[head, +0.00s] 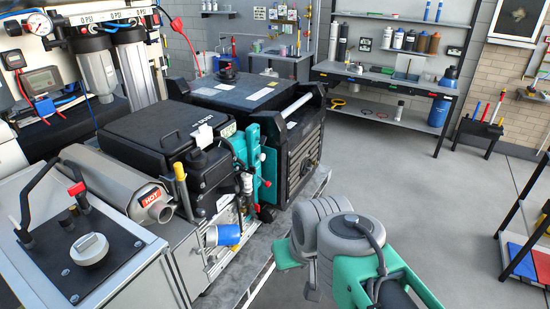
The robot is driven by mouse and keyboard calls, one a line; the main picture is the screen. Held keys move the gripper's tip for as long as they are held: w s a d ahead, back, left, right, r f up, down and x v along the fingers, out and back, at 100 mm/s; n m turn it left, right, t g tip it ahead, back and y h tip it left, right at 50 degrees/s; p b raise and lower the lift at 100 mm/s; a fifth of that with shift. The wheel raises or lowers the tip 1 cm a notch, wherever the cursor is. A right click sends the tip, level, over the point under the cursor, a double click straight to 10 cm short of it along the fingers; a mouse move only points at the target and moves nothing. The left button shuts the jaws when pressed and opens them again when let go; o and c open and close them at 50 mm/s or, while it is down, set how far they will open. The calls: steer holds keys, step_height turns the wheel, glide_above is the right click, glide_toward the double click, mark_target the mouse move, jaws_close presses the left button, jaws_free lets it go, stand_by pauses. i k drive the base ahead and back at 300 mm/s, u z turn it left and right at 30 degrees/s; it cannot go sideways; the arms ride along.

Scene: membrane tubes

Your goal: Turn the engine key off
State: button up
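The engine (190,160) is a dark block with a black cover, standing in the middle left on a metal frame. A teal panel (262,150) is on its right end, with a small red piece (267,183) low on it. I cannot tell whether this red piece is the engine key, and no key is clear elsewhere. My arm (345,240), grey and teal, reaches in from the bottom right and its visible part is right of the engine's frame, apart from the teal panel in the picture. My gripper's fingers do not show.
A silver muffler marked HOT (125,185) is left of the engine. A workbench (385,85) stands at the back. The grey floor (430,185) to the right is clear.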

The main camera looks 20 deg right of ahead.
mark_target(262, 142)
steer(key=u, duration=2.45)
steer(key=k, duration=0.9)
steer(key=z, duration=1)
steer(key=i, duration=0.5)
